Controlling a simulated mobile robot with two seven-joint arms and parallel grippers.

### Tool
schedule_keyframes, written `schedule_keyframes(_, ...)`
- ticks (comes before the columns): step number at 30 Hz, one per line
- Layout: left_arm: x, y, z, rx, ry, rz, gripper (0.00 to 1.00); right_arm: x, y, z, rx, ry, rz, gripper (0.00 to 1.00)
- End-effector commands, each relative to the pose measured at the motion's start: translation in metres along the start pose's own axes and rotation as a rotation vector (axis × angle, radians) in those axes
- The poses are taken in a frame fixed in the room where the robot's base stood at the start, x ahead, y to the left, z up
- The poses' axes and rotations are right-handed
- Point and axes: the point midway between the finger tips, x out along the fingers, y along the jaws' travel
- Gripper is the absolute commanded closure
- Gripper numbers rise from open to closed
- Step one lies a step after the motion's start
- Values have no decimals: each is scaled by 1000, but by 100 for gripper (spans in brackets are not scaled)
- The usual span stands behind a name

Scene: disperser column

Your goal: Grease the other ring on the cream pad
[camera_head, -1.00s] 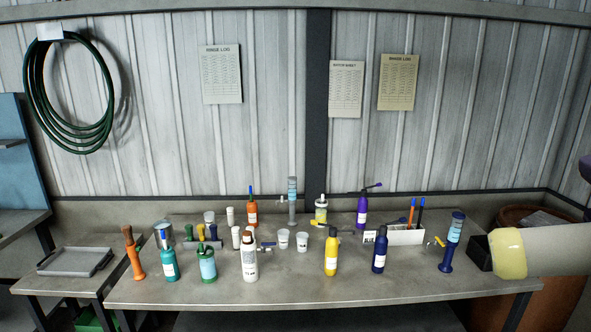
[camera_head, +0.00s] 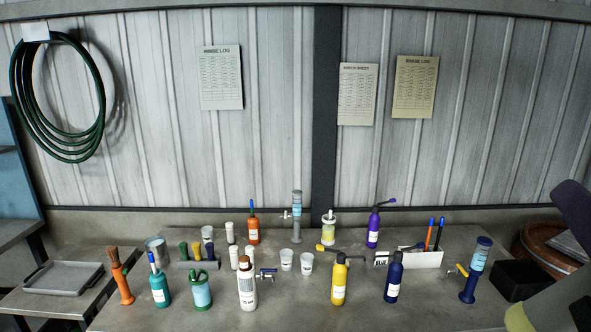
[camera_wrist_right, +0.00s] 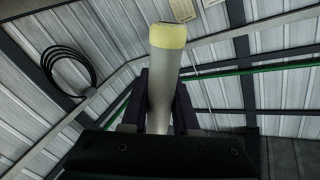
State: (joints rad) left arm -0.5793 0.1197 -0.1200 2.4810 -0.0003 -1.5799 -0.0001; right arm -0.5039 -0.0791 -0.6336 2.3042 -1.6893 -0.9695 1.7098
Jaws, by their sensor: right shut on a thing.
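My right gripper (camera_wrist_right: 162,105) is shut on a thick pale grey cylinder with a cream-yellow end band (camera_wrist_right: 167,36). The cylinder stands up from between the purple fingers in the right wrist view. In the head view its cream-yellow end (camera_head: 517,318) shows at the bottom right, mostly cut off by the frame, near the bench's right end. I cannot make out a separate cream pad or any loose ring. My left gripper is not in view.
Bottles and cups crowd the bench (camera_head: 430,310). A blue column with a yellow-handled tap (camera_head: 475,270) and a black box (camera_head: 520,278) are at its right end. A white pen holder (camera_head: 415,259) is behind. A grey tray (camera_head: 64,278) sits at left.

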Motion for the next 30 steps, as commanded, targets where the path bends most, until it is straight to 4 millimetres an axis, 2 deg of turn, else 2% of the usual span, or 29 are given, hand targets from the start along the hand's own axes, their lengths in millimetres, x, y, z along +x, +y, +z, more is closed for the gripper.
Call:
schedule_keyframes(3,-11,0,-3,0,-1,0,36,0,-2,-3,-244,0,2,100)
schedule_keyframes(6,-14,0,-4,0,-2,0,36,0,-1,-2,-382,0,3,100)
schedule_keyframes(16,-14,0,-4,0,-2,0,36,0,0,0,-441,1,4,100)
schedule_keyframes(18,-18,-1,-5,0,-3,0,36,0,-1,-2,-500,1,4,100)
schedule_keyframes(20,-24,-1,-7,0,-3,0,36,0,-2,-4,-608,1,6,100)
schedule_keyframes(27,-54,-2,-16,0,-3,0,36,0,-4,-6,-1220,1,11,100)
schedule_keyframes(30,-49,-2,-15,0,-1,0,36,0,0,0,-1395,2,15,100)
